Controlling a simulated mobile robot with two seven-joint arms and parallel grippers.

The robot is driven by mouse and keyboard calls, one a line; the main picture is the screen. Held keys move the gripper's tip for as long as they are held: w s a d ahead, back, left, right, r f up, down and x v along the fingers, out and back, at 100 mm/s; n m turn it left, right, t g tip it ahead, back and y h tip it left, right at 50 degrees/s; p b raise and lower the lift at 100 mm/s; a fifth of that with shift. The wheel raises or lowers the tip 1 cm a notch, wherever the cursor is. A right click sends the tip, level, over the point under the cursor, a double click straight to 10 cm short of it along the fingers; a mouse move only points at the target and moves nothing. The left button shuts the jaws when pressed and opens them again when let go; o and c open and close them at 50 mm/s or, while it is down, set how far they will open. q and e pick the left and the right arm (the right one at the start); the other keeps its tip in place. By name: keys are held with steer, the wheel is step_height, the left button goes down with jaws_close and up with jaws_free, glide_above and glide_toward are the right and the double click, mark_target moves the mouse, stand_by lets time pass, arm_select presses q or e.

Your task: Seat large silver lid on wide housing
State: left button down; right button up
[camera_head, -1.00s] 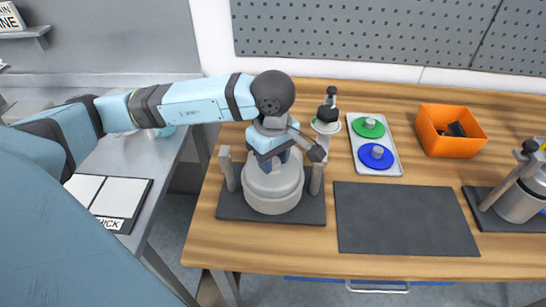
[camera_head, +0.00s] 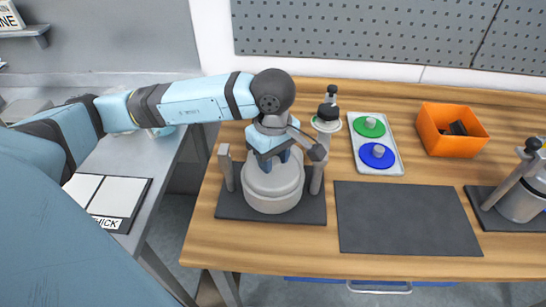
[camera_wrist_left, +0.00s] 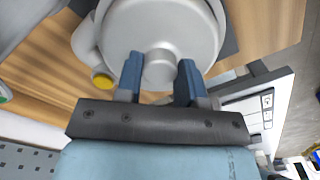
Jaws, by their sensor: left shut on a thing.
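The wide housing (camera_head: 273,199) is a pale grey drum standing on a dark mat on the wooden bench, with an upright grey post on each side. The large silver lid (camera_wrist_left: 162,22) shows in the left wrist view as a round disc with a central knob (camera_wrist_left: 159,69). My left gripper (camera_wrist_left: 159,80) is shut on that knob, one blue finger on each side. In the head view my left gripper (camera_head: 275,158) points down over the housing's top and hides much of the lid. I cannot tell whether the lid's rim touches the housing all round. My right gripper is not in view.
A tray (camera_head: 393,148) with a green lid (camera_head: 369,127) and a blue lid (camera_head: 377,156) lies right of the housing. An orange bin (camera_head: 452,131) stands behind. An empty dark mat (camera_head: 407,219) lies in the middle. Another silver drum (camera_head: 522,202) stands at far right.

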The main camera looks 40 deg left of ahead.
arm_select(q)
steer(key=c, duration=0.7)
jaws_free()
steer(key=shift+o, duration=0.2)
step_height(320, 180, up, 14)
steer(key=shift+f, duration=0.15)
